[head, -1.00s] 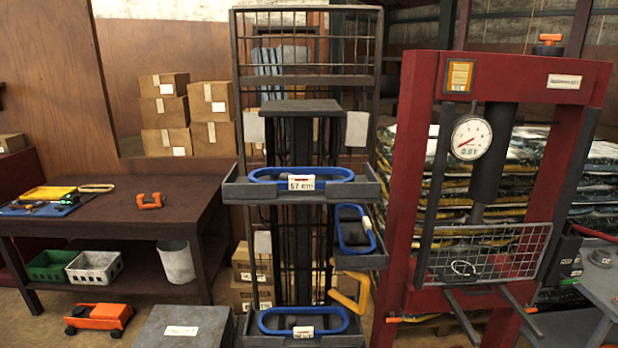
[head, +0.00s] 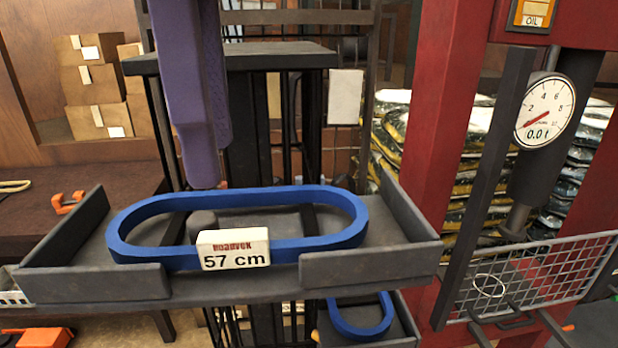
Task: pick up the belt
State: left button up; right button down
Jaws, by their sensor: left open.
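A blue loop belt (head: 340,238) lies flat on the upper grey tray (head: 90,290) in the head view. A white tag (head: 234,250) reading "57 cm" sits at its front. A second blue belt (head: 360,328) shows partly on a lower tray. My left gripper (head: 210,168), purple, reaches down from the top. It is open and holds nothing. Its lowest tip appears just above the far strand of the upper belt; I cannot tell if they touch. My right gripper is not in view.
The upper tray has raised side walls and a front lip with a gap. A red press (head: 445,130) with a gauge (head: 545,110) and wire basket (head: 545,280) stands at right. A dark table (head: 60,225) is at left, with boxes (head: 95,85) behind.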

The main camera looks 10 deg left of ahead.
aim_at(232, 234)
pick_arm(q)
jog(key=shift+w+a, duration=0.25)
jog(key=shift+w, duration=0.1)
notch_tip(232, 234, down, 4)
jog(key=shift+s+r+p, duration=0.1)
jog(key=shift+s+p, duration=0.05)
jog(key=shift+p, duration=1.1)
jog(key=f+p, duration=0.2)
jog(key=f, duration=0.1)
jog(key=f+p, duration=0.1)
jog(key=f, duration=0.1)
jog(key=shift+w+d+f+p, duration=0.1)
jog(key=shift+w+d+p, duration=0.05)
jog(key=shift+w+p, duration=0.25)
jog(key=shift+f, duration=0.25)
grip_shut()
